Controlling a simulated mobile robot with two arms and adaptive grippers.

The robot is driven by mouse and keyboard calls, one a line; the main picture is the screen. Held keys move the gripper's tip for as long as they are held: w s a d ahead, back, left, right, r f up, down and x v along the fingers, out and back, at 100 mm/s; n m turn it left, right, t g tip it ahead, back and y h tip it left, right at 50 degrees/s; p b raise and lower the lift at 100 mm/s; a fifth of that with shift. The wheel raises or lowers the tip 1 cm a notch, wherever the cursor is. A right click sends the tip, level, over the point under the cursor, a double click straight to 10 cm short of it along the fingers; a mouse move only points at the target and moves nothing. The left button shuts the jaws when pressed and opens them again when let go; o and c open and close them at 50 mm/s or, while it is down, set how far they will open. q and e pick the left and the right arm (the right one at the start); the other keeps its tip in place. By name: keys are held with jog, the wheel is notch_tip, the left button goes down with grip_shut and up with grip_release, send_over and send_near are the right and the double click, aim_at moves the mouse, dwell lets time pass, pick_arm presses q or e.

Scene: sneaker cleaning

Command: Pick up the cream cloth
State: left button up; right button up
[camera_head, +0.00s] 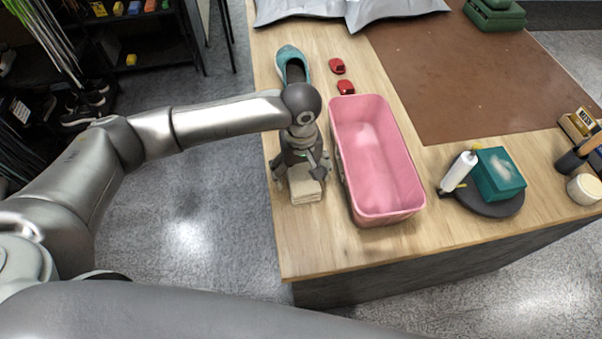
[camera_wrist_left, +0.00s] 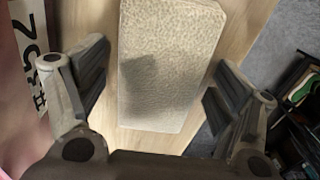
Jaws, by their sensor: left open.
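The cream cloth (camera_head: 306,188) is a folded, flat stack on the wooden table near its left edge. In the left wrist view the cloth (camera_wrist_left: 168,50) is a textured cream block lying between the two fingers, with a shadow on it. My left gripper (camera_head: 300,178) is directly above the cloth, fingers spread to either side. In the left wrist view my left gripper (camera_wrist_left: 157,90) is open, with gaps between the finger pads and the cloth. The gripper hides the cloth's far part in the head view. My right gripper is not in view.
A pink tub (camera_head: 376,158) stands close to the right of the gripper. A teal shoe (camera_head: 283,56) and two red items (camera_head: 338,66) lie behind. A dark round tray (camera_head: 497,208) holds a white bottle (camera_head: 458,171) and a teal box (camera_head: 499,172).

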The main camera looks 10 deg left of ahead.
aim_at(301, 172)
pick_arm(q)
jog(key=c, duration=1.1)
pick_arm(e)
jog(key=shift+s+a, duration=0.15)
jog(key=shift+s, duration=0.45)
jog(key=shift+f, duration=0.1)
pick_arm(q)
jog(key=shift+r, duration=0.5)
notch_tip(301, 172, up, 2)
jog(key=shift+r+b, duration=0.2)
jog(key=shift+b, duration=0.5)
jog(key=s+r, duration=0.1)
jog(key=s+a+r, duration=0.1)
jog(key=r, duration=0.1)
jog(key=s+a+r, duration=0.1)
jog(key=shift+s+r, duration=0.3)
jog(key=shift+r, duration=0.05)
jog(key=s+a+r+b, duration=0.1)
jog(key=s+a+r, duration=0.3)
jog(key=s, duration=0.5)
jog(key=shift+a+r, duration=0.25)
jog(key=shift+r, duration=0.25)
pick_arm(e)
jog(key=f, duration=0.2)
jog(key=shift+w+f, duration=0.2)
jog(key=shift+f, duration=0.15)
pick_arm(q)
jog(key=shift+w, duration=0.1)
